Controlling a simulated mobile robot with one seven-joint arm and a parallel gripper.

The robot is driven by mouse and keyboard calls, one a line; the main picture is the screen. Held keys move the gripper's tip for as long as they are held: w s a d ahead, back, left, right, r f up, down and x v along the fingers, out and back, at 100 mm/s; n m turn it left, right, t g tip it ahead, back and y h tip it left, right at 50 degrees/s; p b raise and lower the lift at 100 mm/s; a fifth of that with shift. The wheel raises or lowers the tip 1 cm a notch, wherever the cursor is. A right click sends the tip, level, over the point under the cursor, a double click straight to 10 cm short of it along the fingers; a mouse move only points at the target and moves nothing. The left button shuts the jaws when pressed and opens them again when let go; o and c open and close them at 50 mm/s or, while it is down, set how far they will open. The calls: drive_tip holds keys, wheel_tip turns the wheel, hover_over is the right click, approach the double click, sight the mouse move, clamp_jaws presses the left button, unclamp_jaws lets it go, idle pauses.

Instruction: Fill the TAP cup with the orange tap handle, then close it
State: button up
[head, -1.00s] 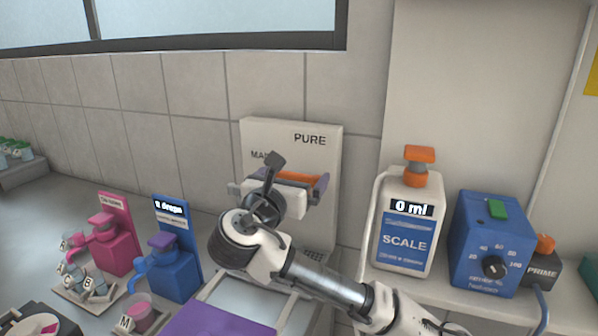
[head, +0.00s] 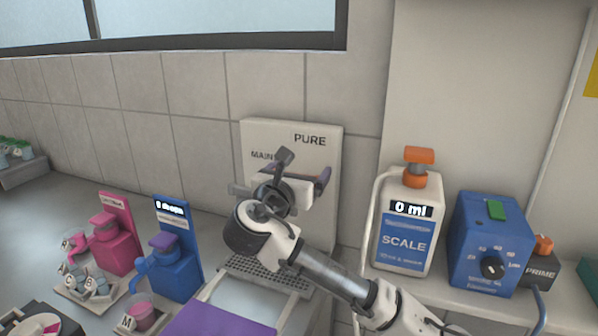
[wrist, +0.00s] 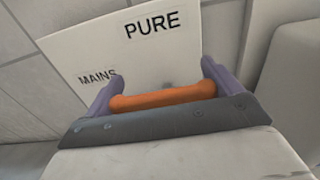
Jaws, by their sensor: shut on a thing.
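The orange tap handle (wrist: 165,98) lies crosswise between the two purple fingers of my gripper (wrist: 165,92) in the wrist view. My gripper is shut on it, in front of the white panel (head: 320,170) marked PURE and MAINS. In the head view my gripper (head: 318,178) and wrist cover most of the handle and the panel's middle. A grey drip grate (head: 262,272) shows below my arm. I cannot make out a cup marked TAP; the area under the tap is partly hidden by my arm.
A white SCALE bottle (head: 405,250) with an orange pump and a blue dosing unit (head: 490,245) stand right of my arm. Pink (head: 113,245) and blue (head: 172,270) dispensers stand left, near small labelled cups. A purple mat (head: 220,320) lies in front.

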drive_tip(key=shift+y, duration=0.3)
drive_tip(key=n+y, duration=0.2)
drive_tip(key=n+t+y+b, duration=0.1)
drive_tip(key=y, duration=0.2)
drive_tip(key=n+y, duration=0.2)
drive_tip(key=y, duration=0.1)
drive_tip(key=shift+a+n, duration=0.25)
drive_tip(key=shift+n, duration=0.05)
drive_tip(key=shift+a+n+g+y+p, duration=0.2)
drive_tip(key=shift+n+g+y, duration=0.15)
drive_tip(key=shift+n+y, duration=0.9)
drive_tip(key=shift+a+n+g+y+p, duration=0.3)
drive_tip(key=shift+n+y, duration=0.45)
drive_tip(key=shift+y, duration=1)
drive_tip(key=o, duration=0.7)
drive_tip(key=shift+s+d, duration=0.1)
drive_tip(key=b+v, duration=0.2)
drive_tip(key=v, duration=1.1)
drive_tip(key=shift+s+d+b, duration=0.25)
drive_tip(key=shift+d+b, duration=0.05)
drive_tip(key=shift+d, duration=0.05)
